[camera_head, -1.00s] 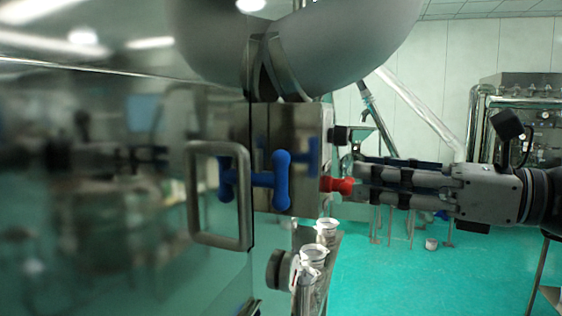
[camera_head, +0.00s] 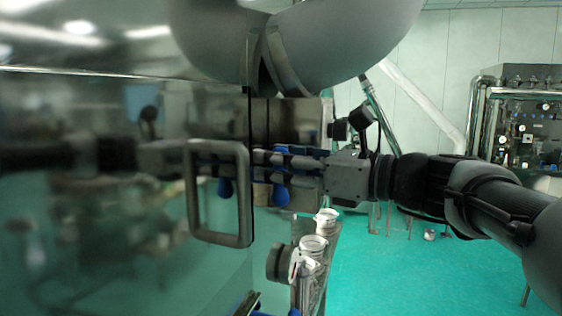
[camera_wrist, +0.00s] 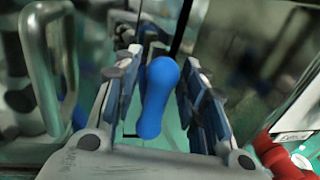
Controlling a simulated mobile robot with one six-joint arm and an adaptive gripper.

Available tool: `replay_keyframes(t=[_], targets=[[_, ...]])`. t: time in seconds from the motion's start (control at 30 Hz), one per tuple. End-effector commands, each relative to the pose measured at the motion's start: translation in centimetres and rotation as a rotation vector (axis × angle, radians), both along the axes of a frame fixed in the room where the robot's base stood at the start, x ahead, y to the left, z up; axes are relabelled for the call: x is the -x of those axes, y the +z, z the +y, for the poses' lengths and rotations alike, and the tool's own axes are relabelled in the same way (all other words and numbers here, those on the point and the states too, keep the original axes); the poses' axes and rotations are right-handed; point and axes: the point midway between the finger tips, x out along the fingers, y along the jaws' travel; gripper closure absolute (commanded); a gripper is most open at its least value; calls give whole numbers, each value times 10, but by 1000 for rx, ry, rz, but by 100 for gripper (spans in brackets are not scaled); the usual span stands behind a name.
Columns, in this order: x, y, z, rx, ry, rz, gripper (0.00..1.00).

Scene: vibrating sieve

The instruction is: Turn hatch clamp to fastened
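The blue hatch clamp handle (camera_head: 281,196) is at the edge of the polished hatch. In the head view its lower knob shows below my gripper and the rest is hidden behind the fingers. In the wrist view the blue clamp handle (camera_wrist: 158,97) stands between the two fingers, with a gap on at least the left side. My gripper (camera_head: 258,163) reaches in from the right, its fingers across the clamp. In the wrist view my gripper (camera_wrist: 160,85) is open around the handle. I cannot tell whether the right pad touches it.
A grey square pull handle (camera_head: 190,200) stands out from the mirror-like hatch door (camera_head: 110,240), left of the fingertips. A red part (camera_wrist: 285,160) shows at the lower right in the wrist view. Metal fittings (camera_head: 312,245) lie below the gripper. Green floor is open at right.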

Motion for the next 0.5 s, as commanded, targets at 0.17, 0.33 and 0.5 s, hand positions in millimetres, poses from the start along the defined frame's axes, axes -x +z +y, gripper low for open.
replay_keyframes(t=[0.17,0.33,0.5], targets=[[0,0,0,0,0,0,61],[0,0,0,0,0,0,72],[0,0,0,0,0,0,83]])
